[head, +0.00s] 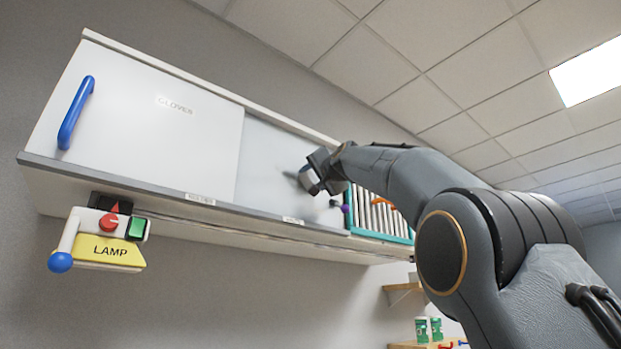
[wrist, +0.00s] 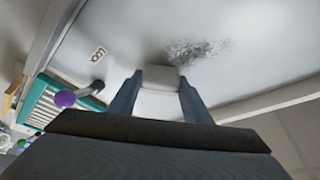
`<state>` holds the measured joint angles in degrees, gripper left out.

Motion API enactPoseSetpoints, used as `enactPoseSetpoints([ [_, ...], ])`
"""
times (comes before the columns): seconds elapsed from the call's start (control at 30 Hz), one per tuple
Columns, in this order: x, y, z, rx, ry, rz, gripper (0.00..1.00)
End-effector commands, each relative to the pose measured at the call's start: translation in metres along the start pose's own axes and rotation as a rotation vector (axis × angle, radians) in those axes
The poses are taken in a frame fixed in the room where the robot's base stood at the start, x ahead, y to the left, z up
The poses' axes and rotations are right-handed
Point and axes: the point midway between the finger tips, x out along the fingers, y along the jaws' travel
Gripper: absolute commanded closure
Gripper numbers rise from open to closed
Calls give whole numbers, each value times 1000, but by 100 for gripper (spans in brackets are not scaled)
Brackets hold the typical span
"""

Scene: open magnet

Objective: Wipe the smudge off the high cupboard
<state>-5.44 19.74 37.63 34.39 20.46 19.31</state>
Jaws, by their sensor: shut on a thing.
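The high cupboard (head: 150,110) hangs on the wall with white sliding panels. A dark grey, speckled smudge (wrist: 192,50) is on a white panel in the wrist view. In the head view my gripper (head: 308,182) is at the right-hand panel (head: 265,165). In the wrist view my gripper (wrist: 158,97) is shut on a pale grey-white block (wrist: 160,78). The block's far end lies just below and left of the smudge; I cannot tell whether it touches the panel. In the head view my gripper hides most of that spot.
A purple knob (head: 345,208) sticks out near a teal-framed rack (head: 378,215) right of the panel. A blue handle (head: 76,112) is on the left panel. A LAMP control (head: 105,250) hangs below. A shelf (head: 402,287) is lower right.

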Motion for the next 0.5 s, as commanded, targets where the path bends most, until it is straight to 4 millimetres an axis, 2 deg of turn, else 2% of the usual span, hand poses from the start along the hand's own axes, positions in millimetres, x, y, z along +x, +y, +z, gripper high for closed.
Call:
enactPoseSetpoints([
  [0.13,1,-5,1,1,-1,-1,73],
  [0.5,-8,-24,20,2,-3,-1,73],
])
